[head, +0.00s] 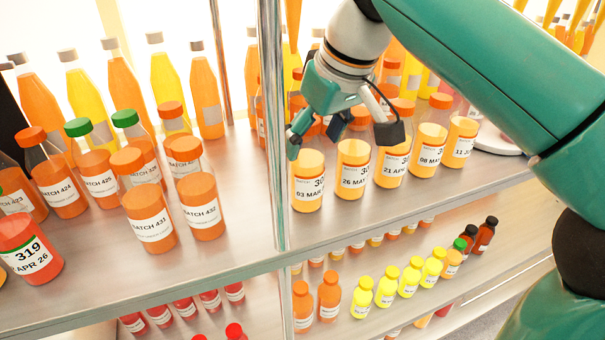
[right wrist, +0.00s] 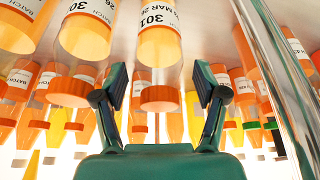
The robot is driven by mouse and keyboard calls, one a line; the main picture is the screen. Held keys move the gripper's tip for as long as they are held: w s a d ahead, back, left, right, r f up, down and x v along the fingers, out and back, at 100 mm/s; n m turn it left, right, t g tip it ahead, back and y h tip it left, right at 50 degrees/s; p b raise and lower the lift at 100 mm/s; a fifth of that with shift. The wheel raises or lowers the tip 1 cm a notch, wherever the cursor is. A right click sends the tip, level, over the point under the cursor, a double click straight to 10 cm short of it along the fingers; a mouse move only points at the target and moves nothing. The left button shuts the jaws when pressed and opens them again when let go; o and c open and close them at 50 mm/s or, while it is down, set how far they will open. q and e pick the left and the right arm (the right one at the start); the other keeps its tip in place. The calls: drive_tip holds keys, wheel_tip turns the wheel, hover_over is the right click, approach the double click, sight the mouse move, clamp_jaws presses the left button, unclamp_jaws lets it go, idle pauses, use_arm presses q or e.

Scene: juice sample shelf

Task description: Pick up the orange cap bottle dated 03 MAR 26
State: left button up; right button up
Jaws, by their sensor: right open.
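The bottle dated 03 MAR (head: 307,186) stands upright at the left end of the front row, on the right part of the upper shelf. It has orange juice and a white label; its top is partly hidden by my gripper in the head view. My right gripper (head: 316,135) is open above and around its upper part. In the right wrist view, which looks upside down, the bottle labelled 301 with MAR 26 (right wrist: 158,46) has its orange cap (right wrist: 160,97) between my open fingers (right wrist: 160,84), apart from both. My left gripper is not in view.
A metal post (head: 272,120) stands close left of the bottle. The 26 MAY bottle (head: 354,175) is close on its right, with several more in that row. Batch bottles (head: 150,215) stand left of the post. A lower shelf holds small bottles (head: 386,287).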

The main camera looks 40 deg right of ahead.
sight(308, 160)
drive_tip(key=shift+x, duration=2.75)
drive_tip(key=shift+s, duration=0.15)
drive_tip(key=c, duration=1.1)
drive_tip(key=shift+c, duration=0.2)
